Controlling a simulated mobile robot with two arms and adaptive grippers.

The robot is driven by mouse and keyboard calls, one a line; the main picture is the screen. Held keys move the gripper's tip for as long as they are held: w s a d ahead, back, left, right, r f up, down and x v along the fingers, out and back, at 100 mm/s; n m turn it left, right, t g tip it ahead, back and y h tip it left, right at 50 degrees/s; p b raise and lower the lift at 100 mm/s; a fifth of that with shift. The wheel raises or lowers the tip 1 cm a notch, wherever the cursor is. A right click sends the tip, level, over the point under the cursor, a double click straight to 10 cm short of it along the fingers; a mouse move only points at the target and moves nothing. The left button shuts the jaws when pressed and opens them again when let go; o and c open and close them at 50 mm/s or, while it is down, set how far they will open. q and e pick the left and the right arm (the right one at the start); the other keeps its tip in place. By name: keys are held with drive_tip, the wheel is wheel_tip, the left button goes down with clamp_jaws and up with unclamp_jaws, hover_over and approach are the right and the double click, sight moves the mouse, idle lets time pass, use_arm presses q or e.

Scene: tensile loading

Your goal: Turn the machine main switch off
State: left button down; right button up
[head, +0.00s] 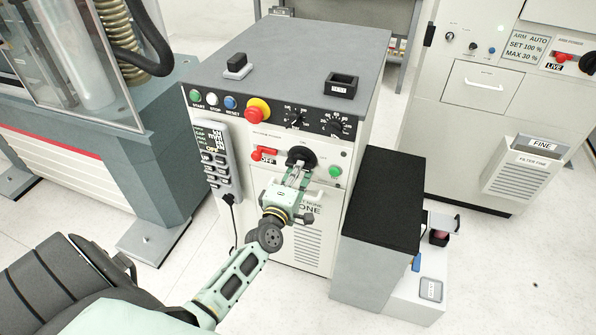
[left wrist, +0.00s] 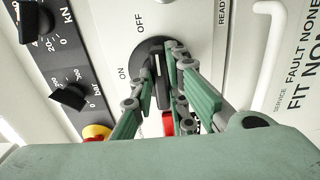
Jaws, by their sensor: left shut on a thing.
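The main switch (head: 301,156) is a round black knob on the front of the white control cabinet (head: 262,185). In the left wrist view the knob (left wrist: 148,57) sits beside the printed words OFF and ON. Its grip bar runs roughly up and down in that picture, closer in line with OFF than with ON; its exact setting is partly hidden by the fingers. My left gripper (head: 296,175) reaches the knob from the front and is shut on it, with the green fingers (left wrist: 178,90) either side of the bar. My right gripper is in neither view.
A red lever switch (head: 265,154) is left of the knob and a green button (head: 335,171) right of it. Above are a red emergency button (head: 257,111) and two black dials. A hand pendant (head: 217,158) hangs at the left. A black-topped box (head: 385,200) stands close at right.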

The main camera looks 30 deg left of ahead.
use_arm(q)
drive_tip(key=shift+f, duration=0.1)
drive_tip(key=c, duration=1.7)
unclamp_jaws()
drive_tip(key=shift+s, duration=0.1)
drive_tip(key=v, duration=1.2)
